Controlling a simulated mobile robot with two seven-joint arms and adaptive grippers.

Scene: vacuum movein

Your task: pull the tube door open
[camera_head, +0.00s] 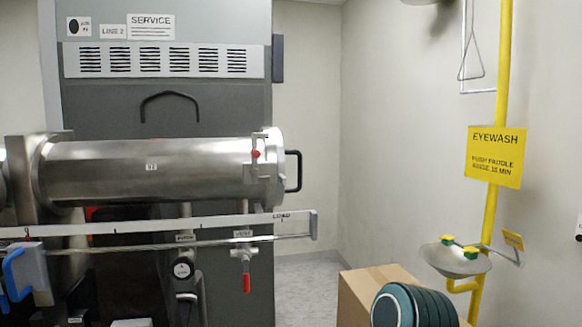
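A black bar handle (297,171) sticks out from the door's right side. A small red knob (256,154) is on the near side by the door. Neither of my grippers shows in this view, and nothing is seen touching the handle.
A white rail (150,225) marked LOAD runs below the tube, with a blue-handled carriage (25,270) at left. A red-handled valve (246,280) hangs below. A cardboard box (365,285) and an eyewash bowl (455,260) stand at right. Space right of the door looks clear.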

